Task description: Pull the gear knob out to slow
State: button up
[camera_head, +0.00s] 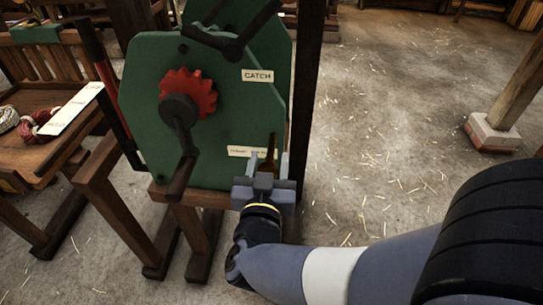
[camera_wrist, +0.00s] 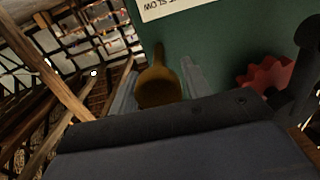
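The gear knob (camera_head: 270,154) is a brown, bottle-shaped handle at the lower right of the green machine panel (camera_head: 138,90), beside a partly hidden white label (camera_head: 247,151). In the wrist view the knob (camera_wrist: 158,84) looks ochre and stands out from the green panel (camera_wrist: 225,45), under a label (camera_wrist: 172,7) on which "SLOW" is readable. My gripper (camera_head: 269,163) is open, with one finger on each side of the knob. Small gaps show between knob and fingers in the head view. Contact in the wrist view (camera_wrist: 160,85) is unclear.
A red gear (camera_head: 188,92) with a dark crank (camera_head: 181,140) is on the panel, left of my gripper. A "CATCH" label (camera_head: 257,76) sits above. A wooden bench (camera_head: 40,150) stands at left. The straw-strewn floor (camera_head: 380,120) at right is open.

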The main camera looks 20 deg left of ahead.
jog(key=shift+o, duration=1.2)
jog(key=p+v, duration=0.1)
jog(key=v, duration=0.9)
jog(key=shift+s, duration=0.35)
jog(key=shift+d, duration=0.1)
jog(key=shift+w, duration=0.15)
jog(key=shift+b+x, duration=0.55)
jog(key=shift+x, duration=5.1)
